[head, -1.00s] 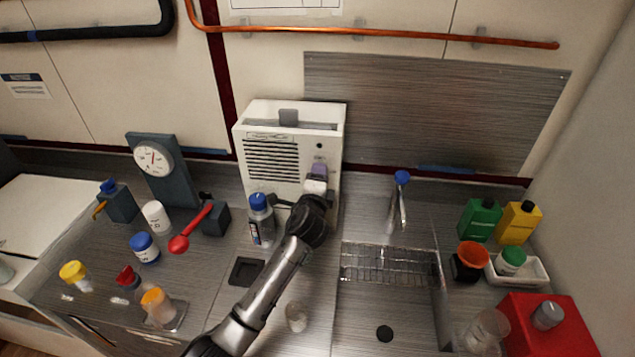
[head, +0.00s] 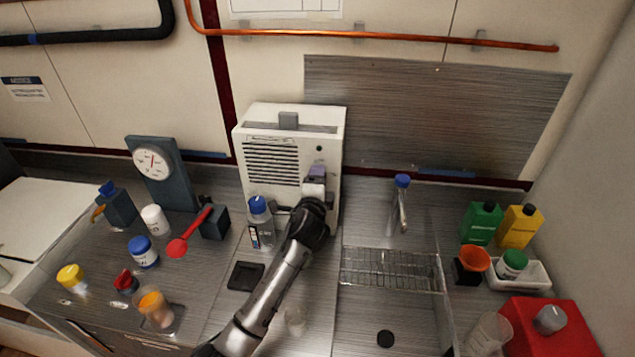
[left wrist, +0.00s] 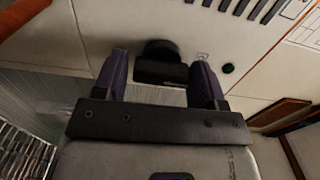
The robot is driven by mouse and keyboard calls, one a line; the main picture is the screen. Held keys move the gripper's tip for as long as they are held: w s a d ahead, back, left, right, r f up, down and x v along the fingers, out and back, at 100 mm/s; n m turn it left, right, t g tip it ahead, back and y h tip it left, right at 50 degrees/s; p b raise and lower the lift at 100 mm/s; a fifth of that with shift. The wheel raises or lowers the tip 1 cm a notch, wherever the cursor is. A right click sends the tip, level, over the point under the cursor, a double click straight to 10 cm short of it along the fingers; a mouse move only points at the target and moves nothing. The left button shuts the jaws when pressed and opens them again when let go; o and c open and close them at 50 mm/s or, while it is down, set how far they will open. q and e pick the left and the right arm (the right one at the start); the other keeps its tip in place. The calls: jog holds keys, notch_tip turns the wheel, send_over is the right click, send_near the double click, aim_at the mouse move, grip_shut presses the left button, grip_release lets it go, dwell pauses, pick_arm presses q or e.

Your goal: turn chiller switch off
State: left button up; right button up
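The chiller (head: 272,190) is a white box with a slatted vent, standing against the back wall in the head view. My left gripper (head: 316,178) is at the right part of its front face and hides what lies behind it there. In the left wrist view, my left gripper (left wrist: 160,68) has its two purple fingers apart. A black switch knob (left wrist: 160,66) on the white panel shows between the fingers, with visible gaps on both sides. I cannot tell how close the fingertips are to the panel. My right gripper is not in view.
A clear bottle with a blue cap (head: 259,222) stands just left of my arm. A dial gauge (head: 153,162) and several jars stand at the left.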

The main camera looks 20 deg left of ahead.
pick_arm(q)
jog(key=shift+o, duration=1.3)
jog(key=shift+r, duration=0.1)
jog(key=b+v, duration=0.2)
jog(key=v, duration=1.1)
jog(key=shift+s, duration=0.4)
jog(key=shift+d, duration=0.15)
